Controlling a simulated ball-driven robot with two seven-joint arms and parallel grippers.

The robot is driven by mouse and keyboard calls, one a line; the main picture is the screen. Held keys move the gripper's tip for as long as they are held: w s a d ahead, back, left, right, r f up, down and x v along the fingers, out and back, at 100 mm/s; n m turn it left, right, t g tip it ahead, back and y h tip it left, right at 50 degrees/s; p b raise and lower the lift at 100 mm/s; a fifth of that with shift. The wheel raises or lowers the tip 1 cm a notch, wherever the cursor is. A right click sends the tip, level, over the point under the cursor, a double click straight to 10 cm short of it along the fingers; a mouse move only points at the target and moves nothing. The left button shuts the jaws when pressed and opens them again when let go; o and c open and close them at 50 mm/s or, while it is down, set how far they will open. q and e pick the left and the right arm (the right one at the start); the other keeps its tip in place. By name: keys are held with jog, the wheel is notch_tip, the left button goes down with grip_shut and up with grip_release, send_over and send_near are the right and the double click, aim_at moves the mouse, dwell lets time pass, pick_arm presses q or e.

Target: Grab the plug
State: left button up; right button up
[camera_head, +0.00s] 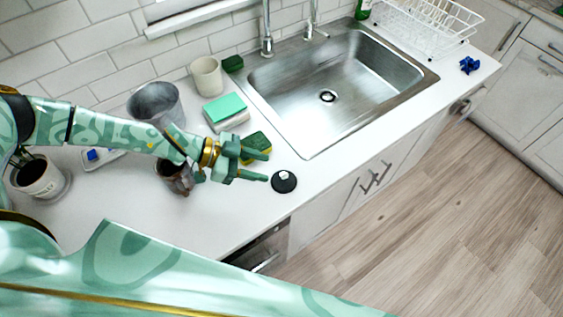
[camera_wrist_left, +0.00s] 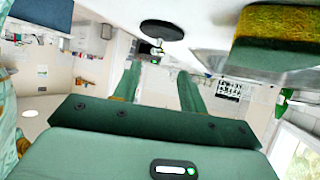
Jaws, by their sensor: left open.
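The plug (camera_head: 284,181) is a round black disc with a small pale knob on top, lying on the white counter near its front edge. In the left wrist view the plug (camera_wrist_left: 160,30) shows above and beyond the fingertips, its knob toward the gap between them. My left gripper (camera_head: 267,167) is open and empty, just left of the plug, its fingers pointing at it. It also shows in the left wrist view (camera_wrist_left: 160,75) with two spread green fingers. The fingertips seem apart from the plug. My right gripper is not in view.
A yellow-green sponge (camera_head: 256,143) lies close behind the gripper. A steel sink (camera_head: 330,80) with a drain is at the back right. A teal-topped block (camera_head: 225,109), a cup (camera_head: 206,77), a metal pot (camera_head: 155,104) and a brown mug (camera_head: 174,177) stand left. Counter right of the plug is clear.

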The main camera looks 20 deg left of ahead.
aim_at(283, 174)
pick_arm(q)
jog(key=b+x, duration=0.1)
jog(key=x, duration=0.6)
jog(key=shift+s+d+f, duration=0.15)
jog(key=shift+d, duration=0.05)
grip_shut()
